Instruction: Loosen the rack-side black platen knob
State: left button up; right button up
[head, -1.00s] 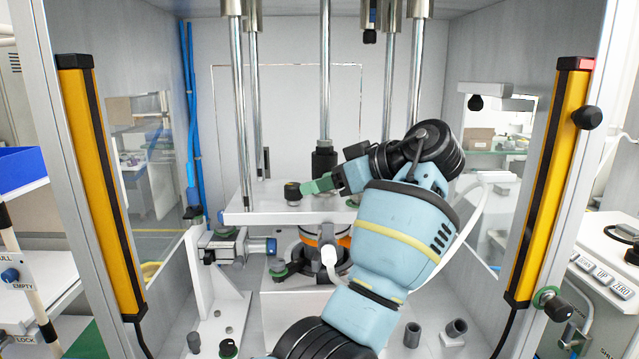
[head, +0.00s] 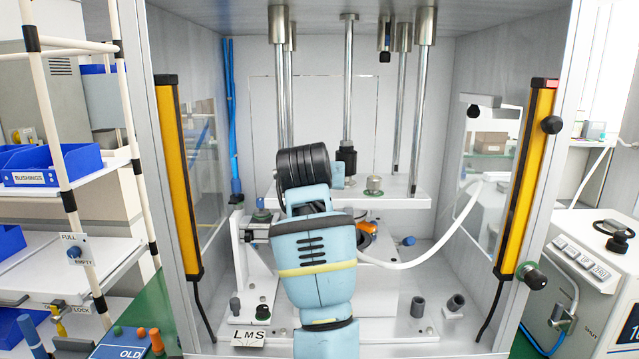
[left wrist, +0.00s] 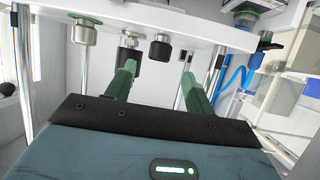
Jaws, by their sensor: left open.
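The white platen (head: 408,193) crosses the press. In the head view my left arm covers its left part, so the rack-side black knob and my left gripper's fingers are hidden there. The left wrist view looks upside down, with the platen (left wrist: 215,30) at the top. There a black knob (left wrist: 160,47) shows just past the gap between the green fingers of my left gripper (left wrist: 160,70), which is open with nothing held. A silver knob with a green rim (left wrist: 83,33) lies to the left; a silver knob also shows in the head view (head: 374,185). My right gripper is out of view.
Steel guide rods (head: 420,110) and a black rod collar (head: 346,160) rise at the platen. Yellow light curtains (head: 178,180) edge the opening. A shelf rack with blue bins (head: 38,170) stands left, and a control box (head: 590,270) stands right. A white hose (head: 425,262) loops on the right.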

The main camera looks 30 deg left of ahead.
pick_arm(q)
jog(key=shift+x, duration=4.1)
jog(key=shift+d+f, duration=0.1)
jog(key=shift+f, duration=0.05)
jog(key=c, duration=1)
jog(key=shift+o, duration=0.2)
jog(key=n+g+y, duration=0.3)
jog(key=n, duration=0.1)
jog(key=shift+f+y+b, duration=0.2)
jog(key=shift+y+b, duration=0.1)
jog(key=shift+y, duration=0.1)
jog(key=shift+r+n+g, duration=0.1)
jog(key=shift+n+g, duration=0.2)
